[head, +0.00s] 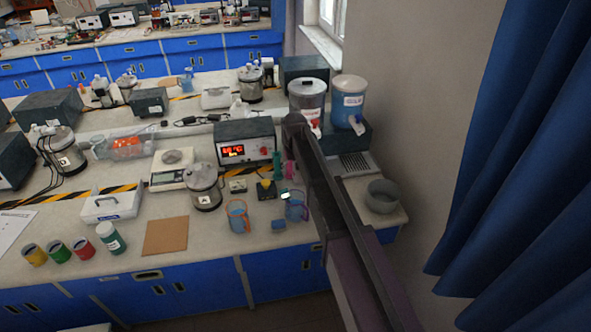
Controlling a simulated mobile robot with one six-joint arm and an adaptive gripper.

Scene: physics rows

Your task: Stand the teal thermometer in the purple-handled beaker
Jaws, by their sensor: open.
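A purple-handled beaker (296,207) with bluish glass stands on the bench near its front edge, just left of my arm. A small upright teal object (277,165) stands behind it, in front of the heater unit; it may be the thermometer, but it is too small to be sure. A bright pale-teal spot (285,195) shows at the beaker's upper left; I cannot tell what it belongs to. My arm reaches in from the lower right over the bench. I cannot make out my gripper or its fingertips.
A pink object (290,172) and a grey bowl (382,196) are near my arm. A brown mat (165,236) lies left.

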